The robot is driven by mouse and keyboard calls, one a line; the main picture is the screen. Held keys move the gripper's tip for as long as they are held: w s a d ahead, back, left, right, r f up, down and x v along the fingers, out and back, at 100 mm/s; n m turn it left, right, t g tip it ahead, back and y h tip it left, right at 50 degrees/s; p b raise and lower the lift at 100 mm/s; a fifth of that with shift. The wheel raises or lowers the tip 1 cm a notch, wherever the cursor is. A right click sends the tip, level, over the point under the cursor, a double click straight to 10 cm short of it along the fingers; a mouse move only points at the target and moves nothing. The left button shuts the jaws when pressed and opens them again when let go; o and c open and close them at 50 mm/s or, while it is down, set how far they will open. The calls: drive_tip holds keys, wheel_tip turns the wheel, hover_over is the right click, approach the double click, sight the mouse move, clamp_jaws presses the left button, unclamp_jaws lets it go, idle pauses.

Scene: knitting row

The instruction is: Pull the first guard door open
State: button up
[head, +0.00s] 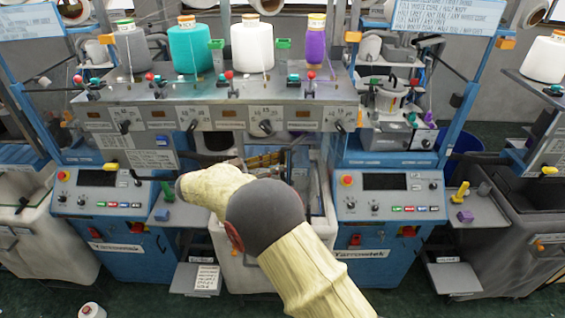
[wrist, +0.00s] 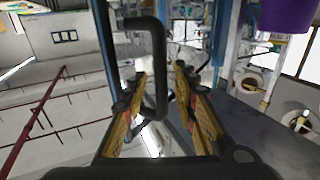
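My gripper (head: 262,161) reaches in under the middle of the knitting machine's panel, and my arm hides much of the area below. In the wrist view my gripper (wrist: 160,88) has its two yellow-and-black fingers spread apart. A black bracket-shaped handle (wrist: 160,62) appears between them, nearer the left finger; I cannot tell whether it touches. The handle joins a dark upright edge (wrist: 106,45), seemingly the guard door's frame. The door's outline is unclear in the head view, where a clear pane (head: 312,192) shows partly right of my arm.
Blue control cabinets stand left (head: 110,220) and right (head: 385,215) of my arm. A row of knobs (head: 265,127) and several yarn cones (head: 252,45) are above. A small shelf with a purple block (head: 465,217) juts out at the right. Green floor shows in front.

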drive_tip(key=v, duration=1.1)
drive_tip(key=shift+a, duration=0.3)
drive_tip(key=shift+s+f, duration=0.1)
drive_tip(key=shift+s, duration=0.05)
